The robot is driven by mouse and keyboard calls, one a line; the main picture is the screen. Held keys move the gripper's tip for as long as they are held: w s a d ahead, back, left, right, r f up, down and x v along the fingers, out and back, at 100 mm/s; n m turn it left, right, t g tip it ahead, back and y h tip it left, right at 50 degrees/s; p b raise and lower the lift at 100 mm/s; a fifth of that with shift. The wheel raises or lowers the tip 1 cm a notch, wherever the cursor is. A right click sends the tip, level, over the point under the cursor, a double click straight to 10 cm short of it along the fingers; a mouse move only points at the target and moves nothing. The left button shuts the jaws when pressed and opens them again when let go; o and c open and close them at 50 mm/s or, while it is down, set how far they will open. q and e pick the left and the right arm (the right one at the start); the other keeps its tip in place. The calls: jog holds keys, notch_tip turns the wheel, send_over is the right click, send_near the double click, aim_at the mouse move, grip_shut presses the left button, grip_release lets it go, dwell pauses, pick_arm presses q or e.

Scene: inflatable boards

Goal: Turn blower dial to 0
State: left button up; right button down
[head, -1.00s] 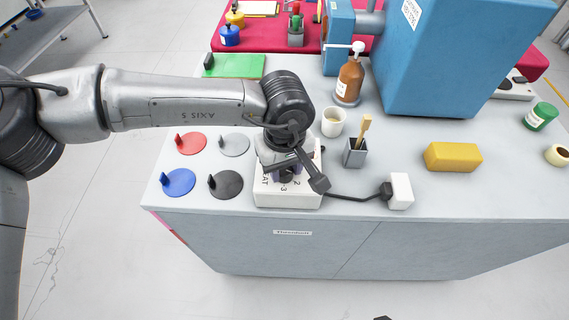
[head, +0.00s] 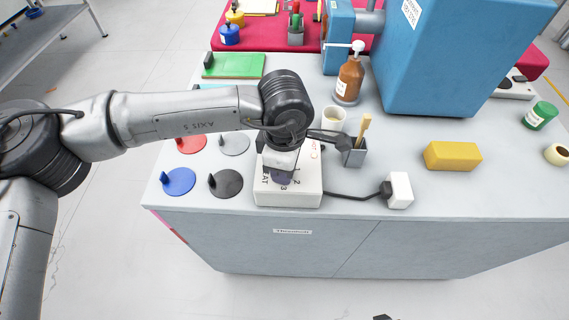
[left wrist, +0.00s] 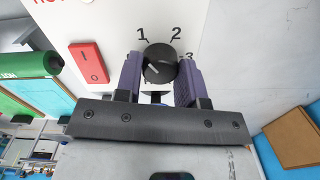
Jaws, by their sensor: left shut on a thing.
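The white blower control box (head: 312,178) lies near the table's front edge. Its round black dial (left wrist: 161,60) shows in the left wrist view, with printed 1, 2 and 3 around its upper and right sides. The dial's white mark points to the lower left, away from those numbers; any 0 is hidden. My left gripper (left wrist: 160,78) has its purple fingers on either side of the dial, shut on it. In the head view the left gripper (head: 282,177) comes down over the box and covers the dial.
A red rocker switch (left wrist: 89,63) sits left of the dial. A cable runs to a white plug block (head: 400,190). A grey holder (head: 354,157), a white cup (head: 333,121) and a brown bottle (head: 350,80) stand close behind. Coloured discs, including a black one (head: 226,184), lie left.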

pick_arm(q)
jog(key=n, duration=0.5)
jog(key=shift+n, duration=0.3)
jog(key=n, duration=0.4)
jog(key=shift+n, duration=0.8)
jog(key=o, duration=0.9)
notch_tip(320, 180, up, 14)
jog(key=p, duration=0.4)
jog(key=shift+f, duration=0.1)
